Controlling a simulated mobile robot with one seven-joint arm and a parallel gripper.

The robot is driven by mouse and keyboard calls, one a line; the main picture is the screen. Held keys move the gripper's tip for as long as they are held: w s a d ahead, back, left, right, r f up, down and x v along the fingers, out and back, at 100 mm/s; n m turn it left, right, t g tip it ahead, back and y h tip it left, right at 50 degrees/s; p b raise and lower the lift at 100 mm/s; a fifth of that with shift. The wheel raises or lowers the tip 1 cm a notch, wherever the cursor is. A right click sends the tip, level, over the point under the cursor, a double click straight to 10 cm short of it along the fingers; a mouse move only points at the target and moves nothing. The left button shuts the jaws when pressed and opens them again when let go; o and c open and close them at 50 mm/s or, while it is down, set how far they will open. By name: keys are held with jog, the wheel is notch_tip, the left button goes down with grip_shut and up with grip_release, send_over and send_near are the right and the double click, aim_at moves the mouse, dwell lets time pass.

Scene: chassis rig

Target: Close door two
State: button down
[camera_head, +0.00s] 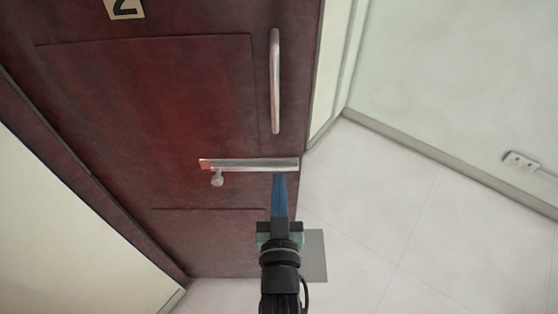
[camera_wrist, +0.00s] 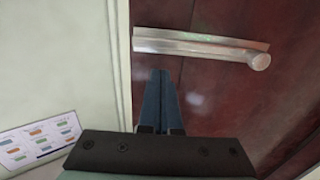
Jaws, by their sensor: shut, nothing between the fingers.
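Door two (camera_head: 160,110) is a dark red-brown panelled door with a "2" plate (camera_head: 124,9) at its top. A vertical silver pull handle (camera_head: 275,82) is near its right edge. Below that is a horizontal metal bolt (camera_head: 250,165) with a round knob (camera_head: 217,179) near its left end. I cannot tell whether the door stands slightly ajar. My gripper (camera_head: 280,177) is shut and empty, its blue fingers just below the bolt's right part. In the wrist view the fingertips (camera_wrist: 160,73) are close to the door (camera_wrist: 225,95), near the bolt (camera_wrist: 200,45); contact is unclear.
Tiled floor (camera_head: 370,220) is clear at the right. A cream surface (camera_head: 60,230) is at the left. A labelled card (camera_wrist: 38,141) shows in the wrist view.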

aim_at(279, 154)
jog(key=shift+w+p, duration=0.45)
jog(key=shift+w, duration=2.25)
